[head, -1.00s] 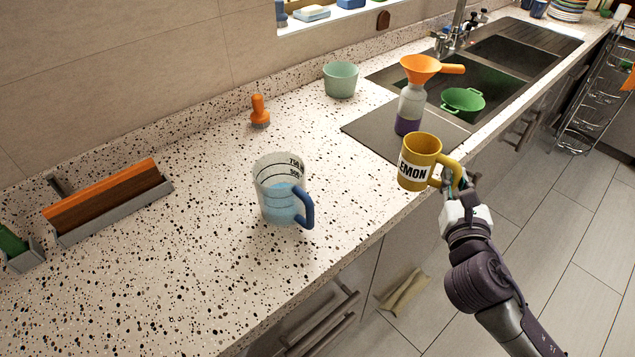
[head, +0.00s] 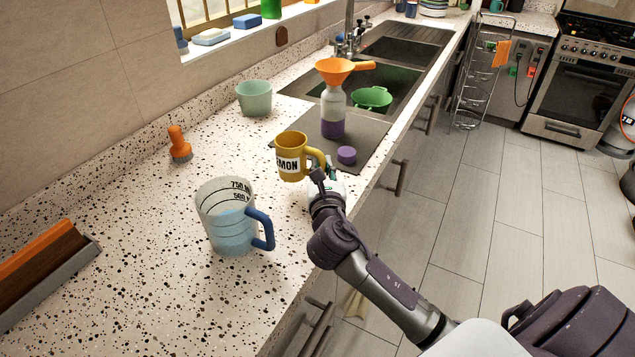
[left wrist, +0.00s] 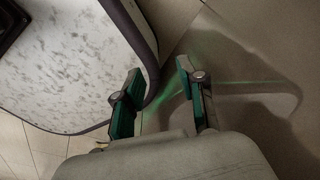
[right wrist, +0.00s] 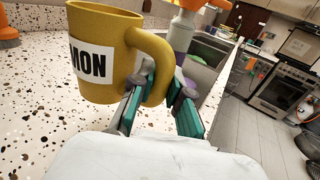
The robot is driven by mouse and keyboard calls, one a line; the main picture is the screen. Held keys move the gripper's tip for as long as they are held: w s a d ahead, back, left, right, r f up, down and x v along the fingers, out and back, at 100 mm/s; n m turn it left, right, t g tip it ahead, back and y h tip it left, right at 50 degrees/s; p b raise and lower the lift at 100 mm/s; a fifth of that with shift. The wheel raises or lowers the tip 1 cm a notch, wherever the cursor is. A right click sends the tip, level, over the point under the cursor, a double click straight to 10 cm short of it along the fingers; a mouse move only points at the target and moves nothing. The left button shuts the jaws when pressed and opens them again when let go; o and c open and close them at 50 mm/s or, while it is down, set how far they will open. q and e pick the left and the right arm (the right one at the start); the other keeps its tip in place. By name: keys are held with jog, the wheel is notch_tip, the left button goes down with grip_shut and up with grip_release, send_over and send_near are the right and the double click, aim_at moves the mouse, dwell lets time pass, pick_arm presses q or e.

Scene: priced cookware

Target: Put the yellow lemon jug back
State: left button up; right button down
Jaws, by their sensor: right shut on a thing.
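The yellow lemon jug (head: 291,158) is upright in the head view, over the speckled counter's front part, with a white label. My right gripper (head: 318,175) is shut on its handle. The right wrist view shows the jug (right wrist: 100,70) at upper left, its handle between the fingers of my right gripper (right wrist: 158,92). Whether the jug's base touches the counter is hard to tell. My left gripper (left wrist: 158,90) shows only in the left wrist view, fingers apart, with nothing between them.
A measuring jug with blue handle (head: 228,225) stands nearer on the counter. A bottle with an orange funnel (head: 333,100) and a purple cap (head: 346,155) are on the grey mat (head: 372,133). A pale green cup (head: 254,97) and an orange brush (head: 179,145) stand behind.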

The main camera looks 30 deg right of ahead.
jog(key=shift+w+a+f, duration=0.2)
jog(key=shift+w+a, duration=0.05)
notch_tip(320, 180, down, 3)
jog(key=shift+f+b, duration=0.2)
jog(key=shift+b, duration=0.15)
jog(key=shift+f, duration=0.25)
jog(key=shift+f, duration=0.15)
jog(key=c, duration=1.1)
grip_release()
jog(key=shift+c, duration=0.2)
